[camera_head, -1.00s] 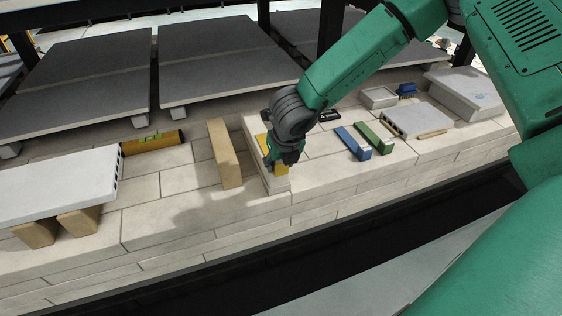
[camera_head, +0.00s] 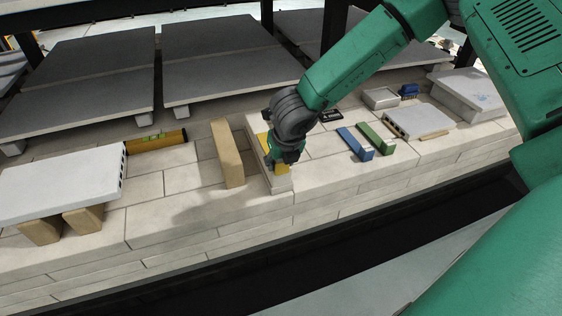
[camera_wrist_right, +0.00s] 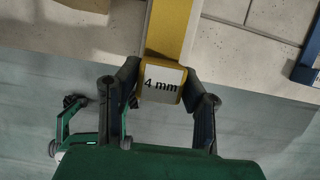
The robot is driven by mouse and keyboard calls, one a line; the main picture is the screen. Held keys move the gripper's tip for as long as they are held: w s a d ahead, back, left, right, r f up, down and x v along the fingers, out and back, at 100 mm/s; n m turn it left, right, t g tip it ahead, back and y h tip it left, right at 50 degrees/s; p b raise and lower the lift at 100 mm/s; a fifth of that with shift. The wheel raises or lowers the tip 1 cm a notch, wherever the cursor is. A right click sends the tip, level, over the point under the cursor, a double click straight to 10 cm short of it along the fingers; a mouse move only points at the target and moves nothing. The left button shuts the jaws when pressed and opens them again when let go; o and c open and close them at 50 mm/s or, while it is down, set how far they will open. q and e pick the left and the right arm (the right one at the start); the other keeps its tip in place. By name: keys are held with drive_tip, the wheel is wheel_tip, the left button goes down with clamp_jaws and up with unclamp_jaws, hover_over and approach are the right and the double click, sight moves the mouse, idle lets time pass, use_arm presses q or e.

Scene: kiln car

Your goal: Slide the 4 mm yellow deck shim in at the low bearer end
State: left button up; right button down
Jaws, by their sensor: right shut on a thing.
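The yellow 4 mm shim (camera_head: 264,141) lies in my right gripper (camera_head: 284,160), over a pale block (camera_head: 280,187) on the deck. In the right wrist view the shim (camera_wrist_right: 170,30) runs up from the gripper (camera_wrist_right: 163,92), with its "4 mm" label end between the fingers. My right gripper is shut on that end. I cannot tell whether the shim touches the pale block. A tan bearer (camera_head: 228,155) stands on the deck just left of the gripper. Two more tan bearers (camera_head: 40,231) (camera_head: 84,218) sit under a white slab (camera_head: 60,182). My left gripper is not in view.
A blue shim (camera_head: 355,144) and a green shim (camera_head: 376,138) lie right of the gripper. A yellow spirit level (camera_head: 157,141) lies behind the white slab. Grey slabs (camera_head: 225,75) fill the back. A small tray (camera_head: 381,98) and pale slabs (camera_head: 420,120) stand at right.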

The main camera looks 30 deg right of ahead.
drive_tip(key=shift+w+d+p, duration=0.3)
drive_tip(key=shift+w+d, duration=0.05)
drive_tip(key=shift+w, duration=0.15)
drive_tip(key=shift+w+p, duration=0.4)
drive_tip(key=shift+w, duration=0.35)
drive_tip(key=c, duration=1)
unclamp_jaws()
drive_tip(key=shift+d, duration=0.1)
drive_tip(key=shift+o, duration=0.2)
drive_tip(key=shift+p+v, duration=2.9)
drive_tip(key=shift+v, duration=1.05)
drive_tip(key=shift+s, duration=0.1)
drive_tip(key=shift+r, duration=0.1)
